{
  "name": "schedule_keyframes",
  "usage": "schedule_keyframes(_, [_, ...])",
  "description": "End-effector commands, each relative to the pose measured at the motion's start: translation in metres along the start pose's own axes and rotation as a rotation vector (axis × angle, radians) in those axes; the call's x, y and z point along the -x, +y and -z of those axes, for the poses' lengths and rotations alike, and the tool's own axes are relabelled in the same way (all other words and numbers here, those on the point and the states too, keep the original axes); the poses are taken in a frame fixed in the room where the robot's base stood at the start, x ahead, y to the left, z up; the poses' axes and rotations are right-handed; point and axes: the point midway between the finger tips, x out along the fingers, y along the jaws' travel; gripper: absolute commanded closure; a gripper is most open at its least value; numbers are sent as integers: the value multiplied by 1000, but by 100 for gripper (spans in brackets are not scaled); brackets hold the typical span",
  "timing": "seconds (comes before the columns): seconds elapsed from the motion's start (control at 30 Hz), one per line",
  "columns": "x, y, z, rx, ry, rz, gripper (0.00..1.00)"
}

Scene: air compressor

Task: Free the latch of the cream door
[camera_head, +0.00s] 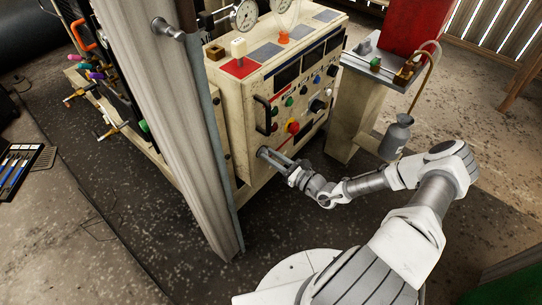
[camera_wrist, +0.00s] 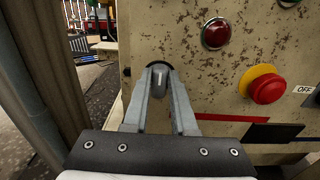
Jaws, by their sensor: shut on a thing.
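The cream door (camera_wrist: 200,88) is a worn, rust-flecked panel on the front of the cream machine, and it also shows in the head view (camera_head: 246,125). A small grey latch knob (camera_wrist: 160,77) with a dark ring behind it sits near the panel's left edge. My gripper (camera_wrist: 160,82) has its two fingers closed on this knob, one on each side. In the head view my gripper (camera_head: 266,154) reaches the lower left of the panel from the right. The fingertips partly hide the latch, and its exact turn cannot be told.
A tall pale post (camera_head: 170,130) with a metal edge stands close left of the latch. A black handle (camera_head: 264,114) and a red button on a yellow collar (camera_wrist: 266,86) stick out from the panel. A side stand (camera_head: 352,115) with a hanging grey bottle (camera_head: 396,137) is to the right.

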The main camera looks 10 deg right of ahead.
Motion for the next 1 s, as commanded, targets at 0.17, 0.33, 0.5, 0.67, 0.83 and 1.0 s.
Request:
schedule_keyframes(0.17, [0, -1, 0, -4, 0, 1, 100])
schedule_keyframes(0.33, [0, -1, -1, -42, 1, 1, 100])
schedule_keyframes(0.5, [0, -2, -1, -132, 0, 0, 100])
schedule_keyframes(0.67, [0, -3, -1, -262, 1, 0, 100])
schedule_keyframes(0.83, [0, -5, 0, -422, 1, 1, 100])
schedule_keyframes(1.0, [0, -6, 2, -584, 1, 0, 100])
